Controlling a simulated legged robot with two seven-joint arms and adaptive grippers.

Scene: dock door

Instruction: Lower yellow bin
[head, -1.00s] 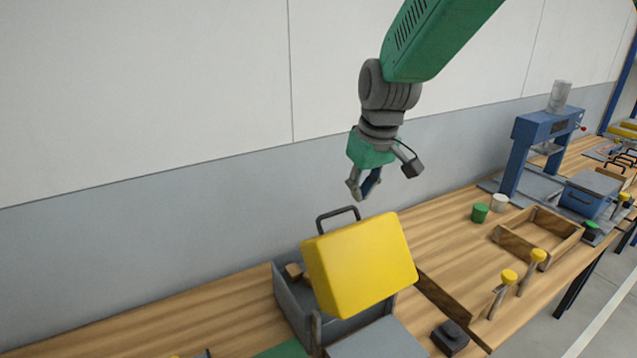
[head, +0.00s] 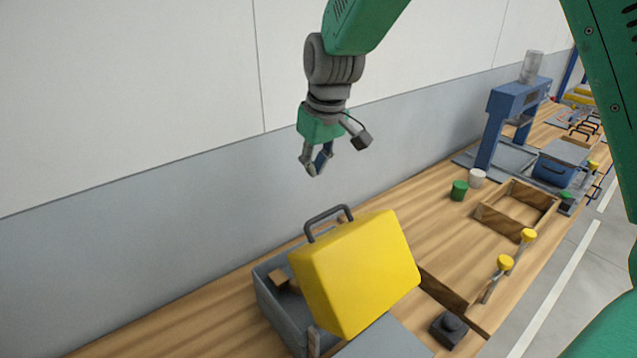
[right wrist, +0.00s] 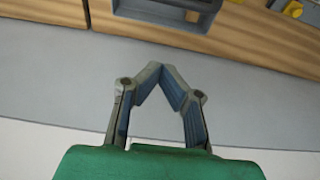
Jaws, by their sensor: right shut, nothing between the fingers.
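The yellow bin (head: 358,270) is a yellow, box-like panel with a dark handle (head: 328,218) on its upper edge. It stands tilted over an open grey box (head: 270,308) on the wooden bench and hides part of it. My right gripper (head: 316,172) hangs above and slightly left of the handle, clear of it, with its fingers pointing down. In the right wrist view its fingertips (right wrist: 162,70) meet with nothing between them. My left gripper is not in view.
The wooden bench (head: 180,335) runs along the wall. A small black block (head: 449,330), yellow-topped levers (head: 505,263), a wooden frame (head: 517,207), green (head: 459,191) and white cups (head: 477,178) and a blue press (head: 510,115) stand to the right. The air around the right gripper is free.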

